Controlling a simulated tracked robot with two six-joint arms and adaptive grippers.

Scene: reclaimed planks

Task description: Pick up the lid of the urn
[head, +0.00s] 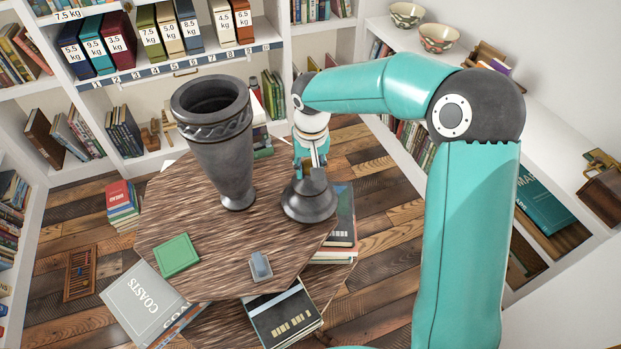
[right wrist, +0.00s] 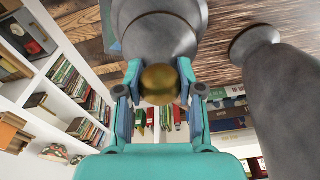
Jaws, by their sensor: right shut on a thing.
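The dark grey urn (head: 220,145) stands upright and uncovered on the round wooden table, its mouth open and a patterned band below the rim. Its grey body also shows at the right of the right wrist view (right wrist: 285,95). The grey lid (head: 309,203) is right of the urn, over the table's right edge in the head view; I cannot tell whether it touches the table. My right gripper (head: 314,163) is above the lid, shut on its brass knob (right wrist: 160,84), with a finger on either side. The lid's grey dome (right wrist: 160,38) fills the upper middle there. My left gripper is not in view.
A green book (head: 177,255) and a small blue-grey object (head: 260,267) lie on the tabletop (head: 215,280). Books sit on a lower level around it, including a grey "COASTS" book (head: 143,300). Bookshelves line the back and sides. The tabletop's front middle is fairly clear.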

